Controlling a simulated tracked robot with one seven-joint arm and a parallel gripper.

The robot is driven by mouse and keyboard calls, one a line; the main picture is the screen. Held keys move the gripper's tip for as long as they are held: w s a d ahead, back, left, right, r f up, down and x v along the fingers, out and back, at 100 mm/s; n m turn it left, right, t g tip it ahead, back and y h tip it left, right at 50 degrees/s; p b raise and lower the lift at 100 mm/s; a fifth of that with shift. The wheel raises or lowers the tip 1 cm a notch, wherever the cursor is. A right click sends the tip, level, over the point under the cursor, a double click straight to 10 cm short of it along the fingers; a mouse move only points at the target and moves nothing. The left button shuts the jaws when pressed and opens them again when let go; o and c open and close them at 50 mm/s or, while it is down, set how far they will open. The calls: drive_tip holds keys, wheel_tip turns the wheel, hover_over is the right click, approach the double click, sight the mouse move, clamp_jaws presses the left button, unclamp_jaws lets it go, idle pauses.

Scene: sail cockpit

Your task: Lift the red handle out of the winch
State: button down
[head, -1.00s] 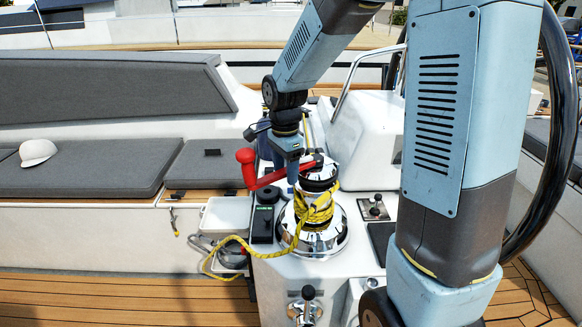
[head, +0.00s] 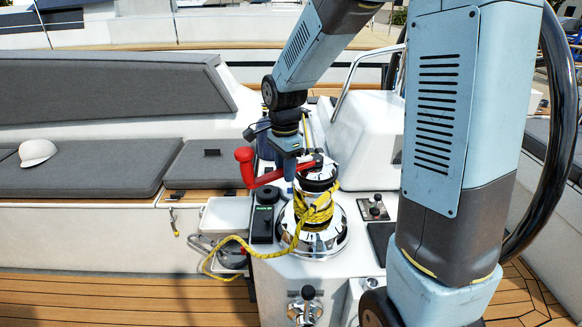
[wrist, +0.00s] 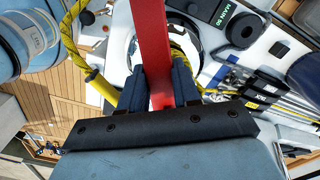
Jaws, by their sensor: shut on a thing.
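The red handle (head: 268,178) sits at the top of the chrome winch (head: 313,236), its arm reaching left to an upright red grip. Its dark end lies over the winch top; whether it is still seated in the socket I cannot tell. Yellow rope (head: 318,210) is wound on the drum. My gripper (head: 290,176) is at the handle's arm, just left of the winch top. In the wrist view my gripper (wrist: 160,88) has its two dark fingers shut on the red handle (wrist: 156,45), one on each side. The winch (wrist: 128,50) is partly hidden behind them.
A white open bin (head: 224,216) and a dark control box (head: 263,222) stand left of the winch. A small lever panel (head: 375,207) is to its right. A white cap (head: 38,152) lies on the grey cushion. A steering wheel (head: 556,130) is at the right.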

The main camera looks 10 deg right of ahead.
drive_tip(key=shift+s+r, duration=0.15)
drive_tip(key=shift+r, duration=2.35)
